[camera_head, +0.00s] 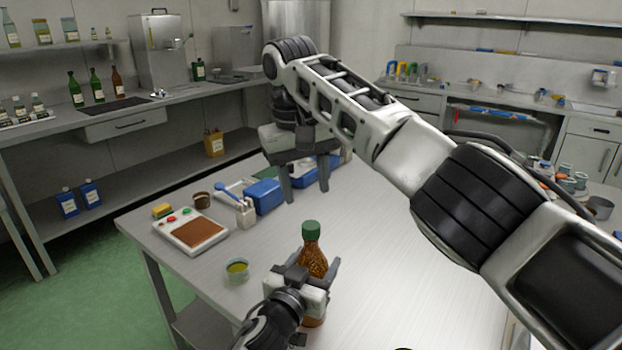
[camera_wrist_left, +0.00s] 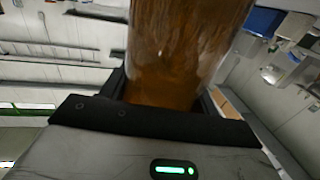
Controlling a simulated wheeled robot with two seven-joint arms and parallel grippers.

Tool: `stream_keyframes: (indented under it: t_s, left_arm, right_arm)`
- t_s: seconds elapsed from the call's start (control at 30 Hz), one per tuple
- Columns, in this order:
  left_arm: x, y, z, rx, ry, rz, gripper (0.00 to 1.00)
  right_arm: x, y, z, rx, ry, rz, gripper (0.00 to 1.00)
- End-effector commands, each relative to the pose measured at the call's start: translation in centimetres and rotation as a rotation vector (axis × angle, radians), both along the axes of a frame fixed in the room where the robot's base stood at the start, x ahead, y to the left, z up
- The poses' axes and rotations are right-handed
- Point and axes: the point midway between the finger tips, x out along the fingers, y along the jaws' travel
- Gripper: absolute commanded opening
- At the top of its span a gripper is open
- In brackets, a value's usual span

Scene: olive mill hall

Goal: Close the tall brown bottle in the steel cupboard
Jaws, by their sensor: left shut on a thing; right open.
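A brown bottle (camera_head: 313,262) with a green cap (camera_head: 311,230) on its neck is upright at the near part of the steel table. My left gripper (camera_head: 316,272) is shut around its body. The bottle's brown glass fills the middle of the left wrist view (camera_wrist_left: 185,50). I cannot tell whether its base touches the table. My right gripper (camera_head: 305,190) is open and empty, pointing down over the far part of the table, behind the bottle and apart from it. Another brown bottle (camera_head: 118,83) stands on the left counter beside green ones. I cannot make out which unit is the steel cupboard.
On the table (camera_head: 395,235), a small cup (camera_head: 237,270), a scale-like device (camera_head: 190,232), a brown pot (camera_head: 203,200) and a blue box (camera_head: 265,196) stand left of the bottle. Drawers and a cupboard (camera_head: 586,154) line the back right. The table right of the bottle looks clear.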

Motion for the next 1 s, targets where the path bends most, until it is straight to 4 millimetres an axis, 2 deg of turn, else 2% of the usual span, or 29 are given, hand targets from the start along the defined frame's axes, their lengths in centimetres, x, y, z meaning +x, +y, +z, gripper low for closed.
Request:
stream_keyframes:
  t_s: [0.2,0.4,0.6,1.0]
  left_arm:
    - [-0.02,0.02,-0.15,0.001,0.003,0.001,0.00]
    - [-0.02,0.02,-0.15,0.001,0.003,0.001,0.00]
    - [-0.03,0.01,-0.14,0.001,0.003,0.000,0.00]
    - [-0.03,0.01,-0.14,0.001,0.003,0.000,0.00]
  right_arm:
    - [-0.09,-0.59,0.51,0.017,0.073,0.529,0.47]
    - [-0.30,-0.89,0.69,0.041,0.107,0.840,0.47]
    - [-0.38,-0.97,0.70,0.052,0.117,0.945,0.47]
    - [-0.37,-0.98,0.17,0.053,0.117,0.946,0.47]
